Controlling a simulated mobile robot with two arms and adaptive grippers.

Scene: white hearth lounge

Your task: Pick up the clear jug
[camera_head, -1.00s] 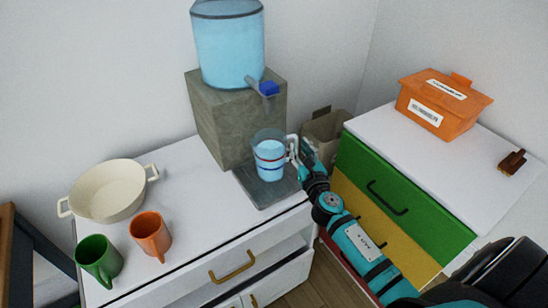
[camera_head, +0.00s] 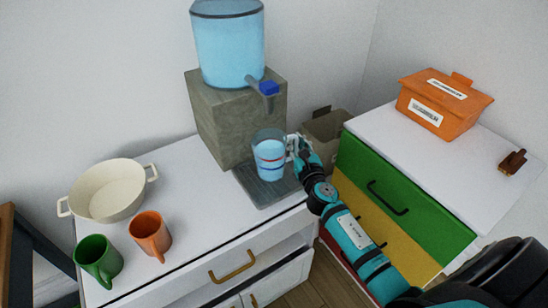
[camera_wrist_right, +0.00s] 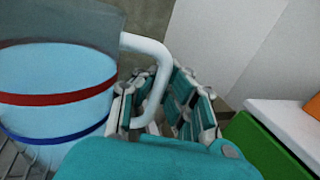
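The clear jug (camera_head: 269,158) stands upright on the drip tray of the water dispenser, under its tap. It holds blue water and has a red band, a blue band and a white handle on its right side. In the right wrist view the jug (camera_wrist_right: 50,100) fills the left side. My right gripper (camera_head: 298,150) is at the handle, with its fingers on either side of it. In the wrist view the gripper (camera_wrist_right: 160,105) looks open around the handle (camera_wrist_right: 157,80), with gaps visible; contact is hard to judge. My left gripper is not in view.
The dispenser (camera_head: 232,110) stands behind the jug on the white cabinet (camera_head: 195,215). A cream pot (camera_head: 108,190), an orange mug (camera_head: 150,236) and a green mug (camera_head: 98,260) stand left. A bin (camera_head: 325,130) and coloured drawers (camera_head: 400,195) are right, with an orange box (camera_head: 440,105) on top.

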